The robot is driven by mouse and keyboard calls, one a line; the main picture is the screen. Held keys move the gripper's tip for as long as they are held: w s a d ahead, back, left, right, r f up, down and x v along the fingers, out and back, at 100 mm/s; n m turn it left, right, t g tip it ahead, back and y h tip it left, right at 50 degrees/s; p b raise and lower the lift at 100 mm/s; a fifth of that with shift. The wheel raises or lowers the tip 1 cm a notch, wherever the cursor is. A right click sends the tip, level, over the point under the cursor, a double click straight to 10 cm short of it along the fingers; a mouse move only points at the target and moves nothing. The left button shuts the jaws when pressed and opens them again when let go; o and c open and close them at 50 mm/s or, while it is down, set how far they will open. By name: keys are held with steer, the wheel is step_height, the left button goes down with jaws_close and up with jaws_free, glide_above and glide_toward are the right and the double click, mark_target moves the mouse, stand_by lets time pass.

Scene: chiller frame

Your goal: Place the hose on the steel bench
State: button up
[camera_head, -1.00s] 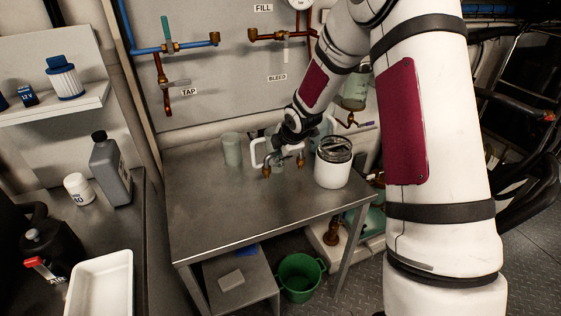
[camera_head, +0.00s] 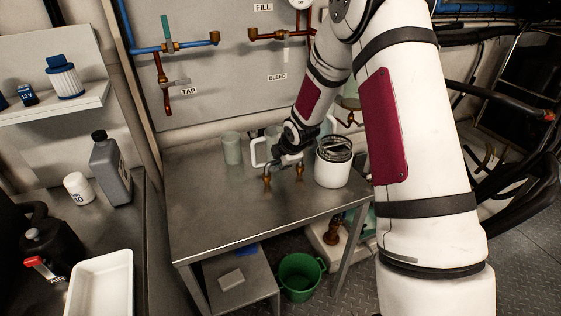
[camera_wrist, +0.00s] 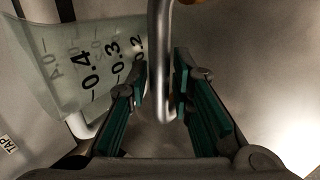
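The hose (camera_head: 283,163) is a short grey bent tube with a brass fitting at each end. It is at the steel bench (camera_head: 230,217), between a clear jug and a white jar, with its brass ends down at the bench top. Whether the ends touch the top is hard to tell. My gripper (camera_head: 286,155) is above the hose's middle. In the wrist view, the grey tube of the hose (camera_wrist: 160,60) runs between the teal-padded fingers of my gripper (camera_wrist: 160,85), which are close on both sides of it.
A clear jug with a white handle (camera_head: 259,152) stands close to my gripper; its scale shows in the wrist view (camera_wrist: 90,65). A white jar (camera_head: 332,172) stands right of the hose, and a beaker (camera_head: 232,149) stands left. The bench's front left is clear.

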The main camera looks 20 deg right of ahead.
steer(key=shift+r, duration=0.1)
steer(key=shift+s+r, duration=0.15)
steer(key=shift+r, duration=0.2)
steer(key=s+a+r+m+g+h+p, duration=0.2)
steer(key=s+r+m, duration=0.7)
steer(key=s+r, duration=1.45)
steer(key=s+a+r+m+y, duration=0.1)
steer(key=s+a+r+m, duration=0.1)
steer(key=s, duration=0.6)
steer(key=s+a+r+m+y, duration=0.1)
steer(key=s+a+r+m, duration=0.1)
steer(key=s+a+m, duration=0.2)
steer(key=s+m, duration=0.3)
steer(key=s, duration=0.2)
steer(key=shift+a+r, duration=0.2)
steer(key=shift+a, duration=0.1)
